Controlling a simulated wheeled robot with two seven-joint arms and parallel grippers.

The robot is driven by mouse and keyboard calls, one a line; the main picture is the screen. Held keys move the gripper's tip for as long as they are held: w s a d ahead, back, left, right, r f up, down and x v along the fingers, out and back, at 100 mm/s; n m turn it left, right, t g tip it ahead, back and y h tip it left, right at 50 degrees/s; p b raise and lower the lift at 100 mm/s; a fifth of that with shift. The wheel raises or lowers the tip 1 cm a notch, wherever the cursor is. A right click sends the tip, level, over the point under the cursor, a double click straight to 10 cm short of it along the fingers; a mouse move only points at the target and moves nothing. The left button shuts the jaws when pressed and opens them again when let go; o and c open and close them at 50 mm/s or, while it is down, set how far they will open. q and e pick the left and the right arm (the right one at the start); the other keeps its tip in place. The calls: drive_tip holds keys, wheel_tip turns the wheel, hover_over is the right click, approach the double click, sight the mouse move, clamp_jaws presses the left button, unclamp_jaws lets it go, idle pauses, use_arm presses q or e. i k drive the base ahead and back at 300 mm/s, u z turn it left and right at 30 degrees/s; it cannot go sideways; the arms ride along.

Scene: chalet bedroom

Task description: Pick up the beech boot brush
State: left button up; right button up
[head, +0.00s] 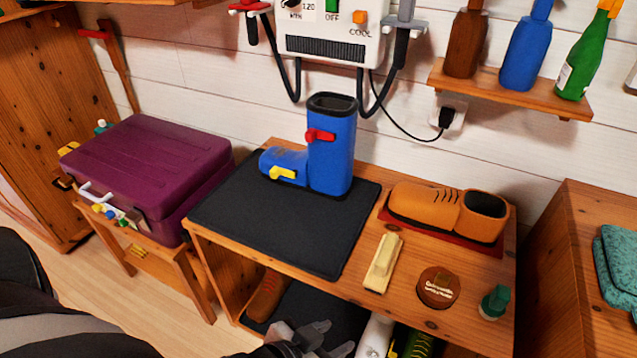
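The beech boot brush (383,262) is a pale, cream-coloured block lying on the wooden bench top (345,291), right of the black mat and left of a round brown tin. Nothing is touching it from above. My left gripper (330,339) is at the bottom edge of the head view, below and to the left of the brush, in front of the bench. Its two grey fingers are apart with nothing visible between them. My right gripper is not in view.
A blue boot (331,150) stands on the black mat (300,235). A tan shoe (425,204), a brown tin (438,287) and a green-capped bottle (494,302) surround the brush's right side. A purple suitcase (150,165) is left. A dryer (330,35) hangs above.

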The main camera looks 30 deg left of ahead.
sight(376, 281)
drive_tip(key=k, duration=0.5)
drive_tip(key=z, duration=1.05)
drive_tip(key=i, duration=0.65)
drive_tip(key=u, duration=0.8)
